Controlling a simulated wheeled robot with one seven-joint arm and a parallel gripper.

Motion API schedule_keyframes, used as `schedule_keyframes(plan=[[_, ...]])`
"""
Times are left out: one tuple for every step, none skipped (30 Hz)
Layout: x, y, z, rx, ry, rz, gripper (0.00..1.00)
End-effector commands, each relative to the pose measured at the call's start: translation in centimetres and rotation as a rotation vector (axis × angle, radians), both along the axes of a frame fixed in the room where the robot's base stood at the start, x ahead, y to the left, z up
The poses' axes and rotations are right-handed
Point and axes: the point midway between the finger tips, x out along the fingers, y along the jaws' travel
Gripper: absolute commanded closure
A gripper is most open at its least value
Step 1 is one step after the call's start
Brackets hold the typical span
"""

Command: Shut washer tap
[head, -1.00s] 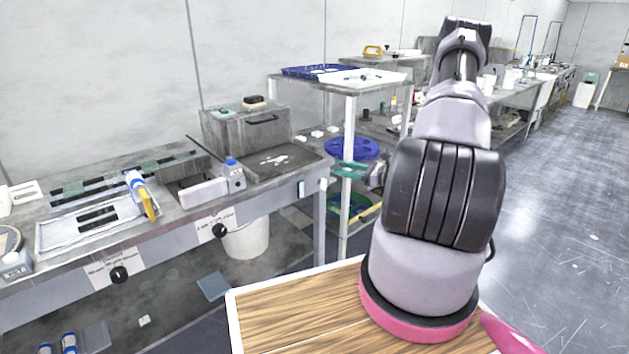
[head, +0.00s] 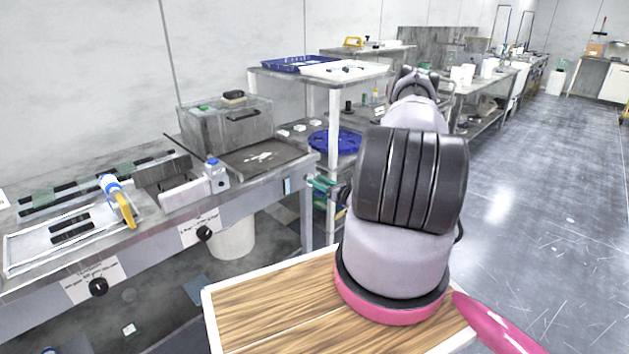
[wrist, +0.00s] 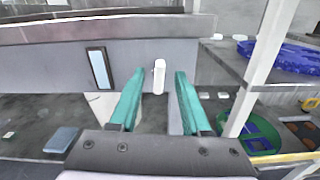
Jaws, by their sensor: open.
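A short white upright lever (wrist: 159,77), which looks like the tap handle, stands out from the grey front panel of the bench in the wrist view. My gripper (wrist: 160,92) is open, with one teal finger on each side of the lever and gaps on both sides. I cannot tell how deep the lever sits between the fingertips. In the head view my gripper (head: 320,183) is at the right end of the bench front, and the lever cannot be made out there.
A pale blue plate (wrist: 99,68) is on the panel left of the lever. Black knobs (head: 204,233) sit further left on the bench front (head: 150,255). A rack post (head: 333,125) and blue round tray (wrist: 285,57) are to the right. A white bin (head: 233,240) is under the bench.

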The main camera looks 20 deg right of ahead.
Motion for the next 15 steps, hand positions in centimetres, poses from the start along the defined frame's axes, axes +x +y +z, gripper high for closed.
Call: schedule_keyframes(plan=[[0.6,0.2,0.0,-0.001,0.000,0.001,0.53],[0.9,0.3,0.0,-0.001,0.000,0.001,0.53],[1.2,0.5,0.0,-0.001,0.000,0.001,0.53],[1.4,0.5,0.0,-0.001,0.000,0.001,0.53],[1.6,0.6,0.0,-0.001,0.000,0.000,0.53],[1.7,0.6,0.0,-0.001,0.000,0.000,0.53],[1.8,0.6,0.0,0.000,0.000,-0.001,0.53],[1.8,0.6,0.0,0.000,0.000,-0.001,0.53],[1.9,0.6,0.0,0.000,0.000,-0.001,0.53],[1.9,0.7,0.0,0.000,0.001,-0.001,0.53],[1.9,0.7,0.0,0.000,0.001,-0.001,0.53],[1.9,0.6,0.0,0.000,0.001,-0.001,0.53],[1.9,0.6,0.0,0.000,0.001,-0.001,0.53],[1.9,0.6,0.0,0.000,0.001,-0.001,0.53],[1.9,0.7,0.0,0.000,0.001,-0.001,0.56]])
